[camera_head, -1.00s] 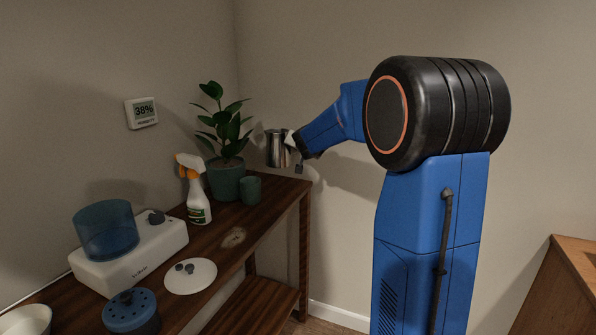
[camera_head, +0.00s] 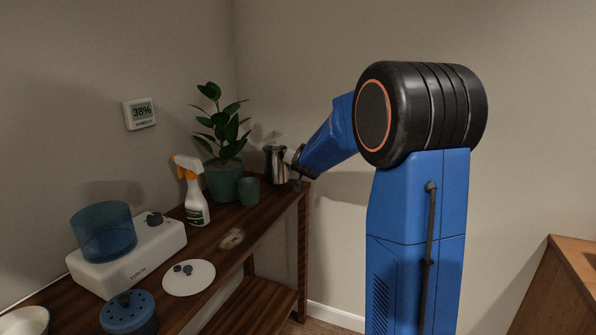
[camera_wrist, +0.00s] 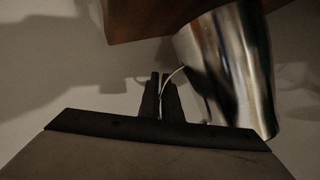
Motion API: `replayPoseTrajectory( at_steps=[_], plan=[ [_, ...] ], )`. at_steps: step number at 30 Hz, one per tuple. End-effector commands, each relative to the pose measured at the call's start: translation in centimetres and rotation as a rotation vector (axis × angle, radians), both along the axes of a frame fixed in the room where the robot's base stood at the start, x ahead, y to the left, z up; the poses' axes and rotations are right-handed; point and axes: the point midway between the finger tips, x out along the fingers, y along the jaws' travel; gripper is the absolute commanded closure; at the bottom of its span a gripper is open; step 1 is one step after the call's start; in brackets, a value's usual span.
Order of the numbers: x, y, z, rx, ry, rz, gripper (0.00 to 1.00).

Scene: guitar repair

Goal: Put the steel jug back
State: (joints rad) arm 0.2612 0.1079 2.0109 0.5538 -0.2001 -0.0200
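The steel jug (camera_head: 276,166) is upright at the far right end of the wooden shelf unit's top, right of the plant. My gripper (camera_head: 293,172) is at the jug's right side. In the wrist view, my gripper's fingers (camera_wrist: 160,95) are close together around the jug's thin curved handle, and the shiny jug body (camera_wrist: 228,65) is to their right. The jug's base is at about the height of the shelf top; I cannot tell whether it touches.
A green pot with a plant (camera_head: 223,180) and a green cup (camera_head: 249,190) stand just left of the jug. A spray bottle (camera_head: 194,200), a white machine with a blue tank (camera_head: 128,258) and a white disc (camera_head: 189,278) are nearer. The shelf's right edge (camera_head: 300,195) is close to the jug.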

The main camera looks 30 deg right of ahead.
Motion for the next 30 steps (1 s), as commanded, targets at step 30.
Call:
replayPoseTrajectory(
  at_steps=[30],
  plan=[
    [0.0,0.0,-2.5,0.000,0.001,0.000,0.77]
  ],
)
